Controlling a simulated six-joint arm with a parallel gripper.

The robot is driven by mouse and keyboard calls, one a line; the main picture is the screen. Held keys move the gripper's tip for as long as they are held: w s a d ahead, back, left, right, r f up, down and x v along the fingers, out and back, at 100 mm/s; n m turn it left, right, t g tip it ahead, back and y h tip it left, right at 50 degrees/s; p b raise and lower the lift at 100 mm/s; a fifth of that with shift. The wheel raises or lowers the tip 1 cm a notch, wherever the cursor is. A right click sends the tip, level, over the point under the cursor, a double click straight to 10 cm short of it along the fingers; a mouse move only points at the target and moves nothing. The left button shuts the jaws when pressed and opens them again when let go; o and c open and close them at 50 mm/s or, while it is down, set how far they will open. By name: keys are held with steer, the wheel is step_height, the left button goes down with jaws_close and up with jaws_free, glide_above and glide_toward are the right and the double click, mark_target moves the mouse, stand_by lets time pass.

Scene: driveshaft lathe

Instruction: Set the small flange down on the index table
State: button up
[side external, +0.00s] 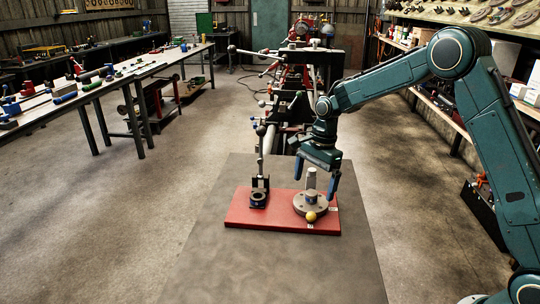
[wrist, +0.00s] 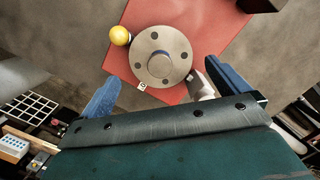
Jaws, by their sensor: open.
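A round grey flanged piece (side external: 301,203) with several dark holes lies flat on a red plate (side external: 270,219), with an upright post (side external: 311,179) at its middle. Its round face also shows in the wrist view (wrist: 148,68). I cannot tell where the small flange ends and the index table begins. My gripper (side external: 314,187) is open above it, its blue fingers on either side of the post. In the wrist view the fingers (wrist: 161,72) are apart, with the disc beyond them.
A yellow ball (side external: 311,216) sits at the disc's front edge; it also shows in the wrist view (wrist: 120,35). A black fixture (side external: 259,197) with a tall rod stands at the plate's left. The grey table (side external: 300,270) is clear in front.

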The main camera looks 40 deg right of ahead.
step_height(320, 180, up, 8)
steer(key=d, duration=0.1)
steer(key=shift+d, duration=0.1)
stand_by(0.7)
steer(key=s+a+r+n+t+h, duration=0.1)
steer(key=s+a+r+n+t, duration=0.1)
steer(key=s+r+n, duration=0.5)
steer(key=s+a+r+n+t, duration=0.15)
steer(key=s+r, duration=0.25)
steer(key=s, duration=0.5)
steer(key=s+f+n+t, duration=0.1)
steer(key=s+n+t, duration=0.1)
steer(key=s+n, duration=0.7)
steer(key=s, duration=0.7)
steer(key=shift+a+f+h, duration=0.4)
